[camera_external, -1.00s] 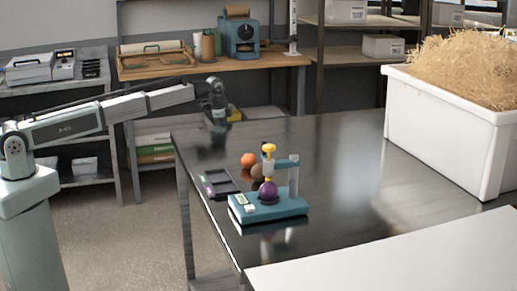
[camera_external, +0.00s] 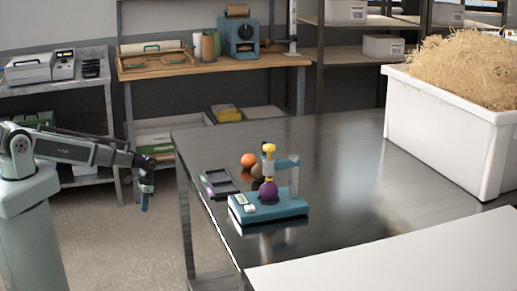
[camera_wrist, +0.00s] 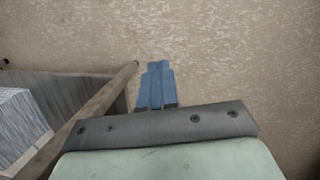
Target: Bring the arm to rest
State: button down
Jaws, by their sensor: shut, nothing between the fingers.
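My gripper (camera_external: 145,201) hangs pointing down at the left, over the floor and clear of the dark table's left edge. In the wrist view its blue fingers (camera_wrist: 157,84) lie together with nothing between them, above the speckled floor. My arm is folded back near its base. The dark table (camera_external: 350,160) stands to the right of the gripper, apart from it.
On the table are a teal device (camera_external: 268,205) with a purple ball (camera_external: 268,192), an orange ball (camera_external: 248,160), a dark tray (camera_external: 219,184) and a white bin (camera_external: 450,135) of straw. A shelf unit (camera_external: 70,83) stands behind my arm. The floor below the gripper is clear.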

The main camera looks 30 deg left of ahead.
jog(key=s+a+f+n+g, duration=0.1)
jog(key=s+a, duration=0.4)
jog(key=s, duration=0.6)
jog(key=s+a+f+n+g, duration=0.2)
jog(key=s+a+f, duration=0.3)
jog(key=s, duration=0.6)
jog(key=s+a+f+n+g, duration=0.1)
jog(key=s+a+n, duration=0.3)
jog(key=s, duration=0.8)
jog(key=shift+a+f, duration=0.65)
jog(key=shift+f, duration=0.25)
